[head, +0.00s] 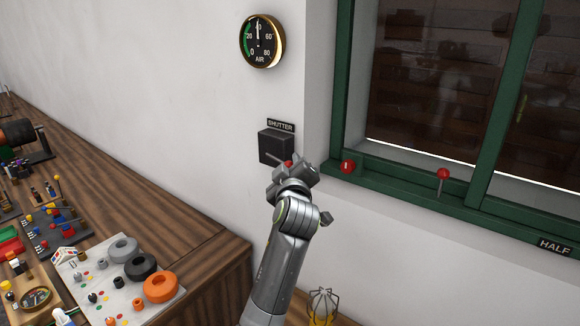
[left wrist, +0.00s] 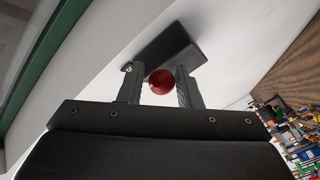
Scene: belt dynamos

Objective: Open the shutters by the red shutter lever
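The shutter lever is a dark arm with a red ball knob (head: 287,163) on a black box (head: 274,147) under a SHUTTER sign (head: 281,126). My left gripper (head: 292,172) is at the knob and partly hides it in the head view. In the left wrist view the red knob (left wrist: 161,82) sits between my two fingers (left wrist: 160,88), with the black box (left wrist: 172,48) behind it. The fingers are apart, and a thin gap shows beside the knob on the left. My right gripper is in neither view.
A green window frame (head: 490,110) stands right of the box, with two more red knobs (head: 347,166) (head: 443,173) and a HALF label (head: 555,246). A round AIR gauge (head: 261,41) hangs above. A cluttered wooden bench (head: 190,235) lies at left.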

